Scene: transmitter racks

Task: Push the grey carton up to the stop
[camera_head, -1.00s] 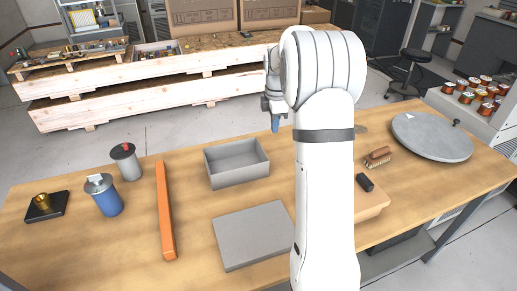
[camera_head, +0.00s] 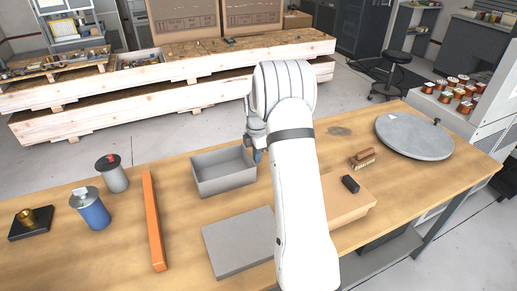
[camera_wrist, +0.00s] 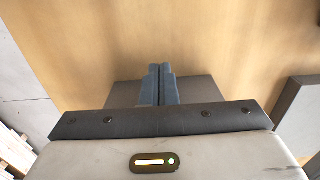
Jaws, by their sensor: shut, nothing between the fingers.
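The grey carton (camera_head: 217,184) is an open-topped box standing on the wooden table, left of my gripper. The orange bar (camera_head: 154,225), likely the stop, lies to its left with bare wood between them. My gripper (camera_head: 257,156) is shut and empty, low at the carton's right end; I cannot tell whether it touches. In the wrist view its closed fingers (camera_wrist: 160,72) point down at the table, and a dark grey surface behind them (camera_wrist: 200,90) looks like the carton's wall, mostly hidden by my gripper body.
A flat grey slab (camera_head: 240,243) lies in front of the carton. A blue canister (camera_head: 93,212), a grey canister (camera_head: 115,177) and a black base with a brass part (camera_head: 30,222) stand left of the bar. A brush (camera_head: 364,158) and a round grey plate (camera_head: 414,138) are at right.

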